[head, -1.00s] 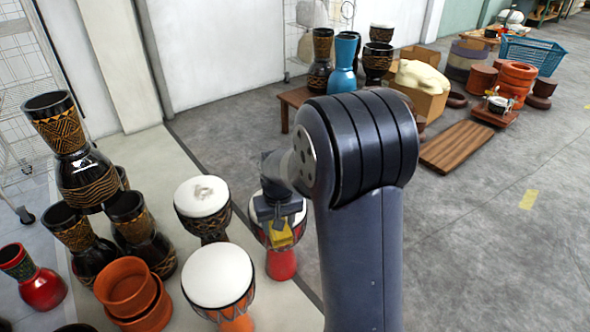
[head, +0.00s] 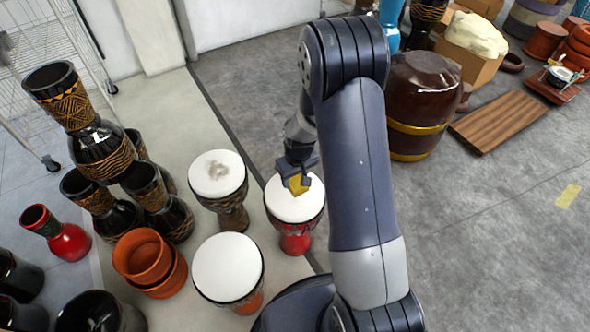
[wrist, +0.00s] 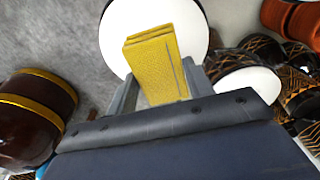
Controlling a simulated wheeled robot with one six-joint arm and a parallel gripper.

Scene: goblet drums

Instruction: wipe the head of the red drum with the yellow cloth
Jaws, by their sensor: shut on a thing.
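The red drum (head: 295,239) is a goblet drum standing upright, with a round white head (head: 290,207). My gripper (head: 298,180) is shut on the folded yellow cloth (head: 298,187), which hangs over the far part of that head. In the wrist view the cloth (wrist: 152,50) sticks out between my gripper's fingers (wrist: 160,90), with a white drum head (wrist: 115,45) behind it. I cannot tell whether the cloth touches the head. The cloth and gripper hide part of the head; the part that shows looks clean.
A drum with a grey smudge on its white head (head: 217,173) stands close left. An orange drum (head: 228,267) stands in front-left. Black carved drums (head: 100,150) and orange pots (head: 150,262) are further left. A large brown drum (head: 424,100) stands right of my arm. Grey floor at right is open.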

